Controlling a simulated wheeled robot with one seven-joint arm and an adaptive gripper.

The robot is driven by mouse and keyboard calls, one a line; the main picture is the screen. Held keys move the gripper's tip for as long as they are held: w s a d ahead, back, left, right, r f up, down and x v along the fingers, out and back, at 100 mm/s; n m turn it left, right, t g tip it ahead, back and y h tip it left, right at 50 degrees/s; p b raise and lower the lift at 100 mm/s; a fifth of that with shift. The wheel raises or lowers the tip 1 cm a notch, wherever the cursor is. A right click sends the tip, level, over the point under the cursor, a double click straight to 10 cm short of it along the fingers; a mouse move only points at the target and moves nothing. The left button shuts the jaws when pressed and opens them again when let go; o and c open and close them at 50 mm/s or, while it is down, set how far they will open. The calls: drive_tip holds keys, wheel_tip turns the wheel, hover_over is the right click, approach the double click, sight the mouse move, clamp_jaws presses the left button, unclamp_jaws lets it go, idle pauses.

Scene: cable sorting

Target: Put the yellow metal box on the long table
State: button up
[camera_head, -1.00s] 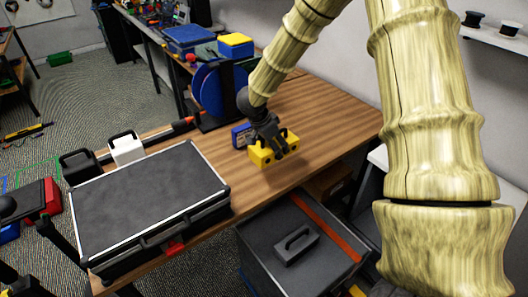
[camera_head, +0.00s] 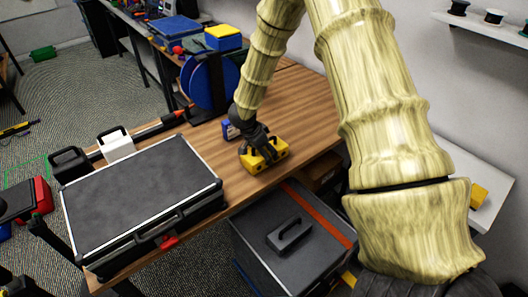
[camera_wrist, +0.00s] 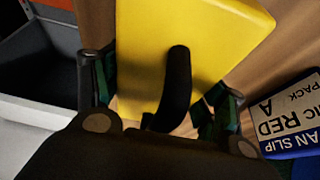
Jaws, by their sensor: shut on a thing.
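The yellow metal box (camera_head: 270,155) has a black handle and hangs in my gripper (camera_head: 257,141) over the front part of the wooden table (camera_head: 300,105). In the wrist view the box (camera_wrist: 215,35) fills the upper middle. Its dark curved handle (camera_wrist: 177,85) lies between the two fingers of my gripper (camera_wrist: 160,95), which is shut on it. The underside of the box is hidden, so I cannot tell whether it touches the tabletop.
A blue labelled pack (camera_head: 229,130) stands just left of the box; it also shows in the wrist view (camera_wrist: 292,115). A large black case (camera_head: 140,195) covers the table's left part. A grey toolbox (camera_head: 290,245) stands below the front edge. Bare wood lies behind the box.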

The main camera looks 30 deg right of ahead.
drive_tip(key=o, duration=1.6)
drive_tip(key=b+v, duration=0.1)
drive_tip(key=v, duration=1.1)
